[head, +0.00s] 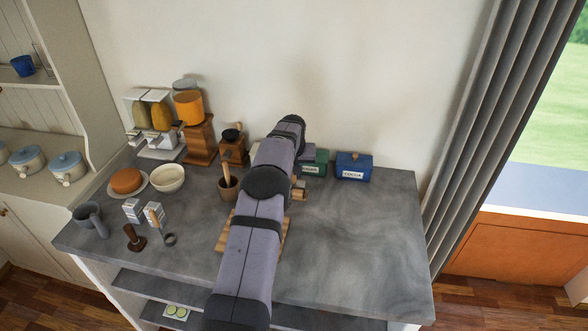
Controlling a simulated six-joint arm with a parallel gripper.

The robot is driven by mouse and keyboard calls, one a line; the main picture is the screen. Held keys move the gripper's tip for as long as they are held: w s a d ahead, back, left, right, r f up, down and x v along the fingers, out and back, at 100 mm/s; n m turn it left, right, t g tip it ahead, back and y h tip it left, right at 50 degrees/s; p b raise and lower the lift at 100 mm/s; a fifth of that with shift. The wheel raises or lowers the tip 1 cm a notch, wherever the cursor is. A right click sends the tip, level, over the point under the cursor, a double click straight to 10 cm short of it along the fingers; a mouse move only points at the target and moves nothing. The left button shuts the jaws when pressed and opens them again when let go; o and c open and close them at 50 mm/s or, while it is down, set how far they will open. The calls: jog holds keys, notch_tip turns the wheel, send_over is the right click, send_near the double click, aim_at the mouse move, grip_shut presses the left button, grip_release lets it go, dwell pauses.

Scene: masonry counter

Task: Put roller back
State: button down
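My arm reaches up through the middle of the head view and bends over at the top. It hides my gripper, so I cannot see its fingertips or whether they hold anything. A small light-wood piece (298,193) shows just right of the arm; it may be part of the roller, but most of it is hidden. A slatted wooden board (284,236) lies on the grey counter under the arm, mostly covered by it. No complete roller is visible.
A blue tin (354,166) and a green tin (316,163) stand along the wall. A brown mortar with a pestle (227,188), a white bowl (168,180), a grinder (233,147) and a dispenser (150,118) stand left. The counter's right side (370,235) is clear.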

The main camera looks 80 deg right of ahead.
jog(key=shift+f, duration=0.1)
jog(key=shift+f, duration=0.1)
jog(key=c, duration=1.7)
grip_release()
jog(key=shift+o, duration=0.2)
jog(key=shift+r, duration=0.25)
jog(key=b+v, duration=0.4)
jog(key=v, duration=0.7)
jog(key=shift+a+r, duration=0.2)
jog(key=shift+r, duration=0.2)
